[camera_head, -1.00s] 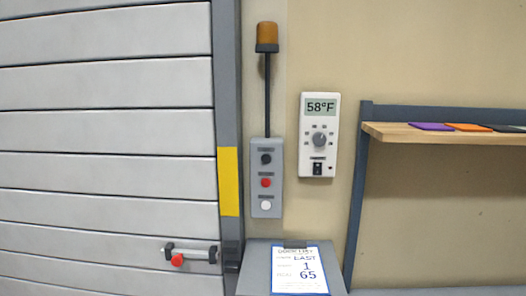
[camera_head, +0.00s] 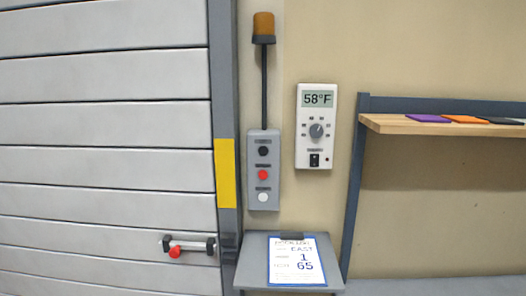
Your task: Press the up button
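A grey control box (camera_head: 264,190) is mounted on the wall just right of the door frame. It carries a black button (camera_head: 263,151) at the top, a red button (camera_head: 263,175) in the middle and a white button (camera_head: 263,197) at the bottom. Each button has a small label above it, too small to read, so I cannot tell which one is up. Neither of my grippers shows in the head view.
A closed slatted door (camera_head: 105,130) fills the left. An amber lamp (camera_head: 264,25) tops a pole above the box. A thermostat (camera_head: 316,150) reading 58°F hangs to the right. A clipboard (camera_head: 297,262) lies on a grey stand below. A wooden shelf (camera_head: 440,127) juts out at right.

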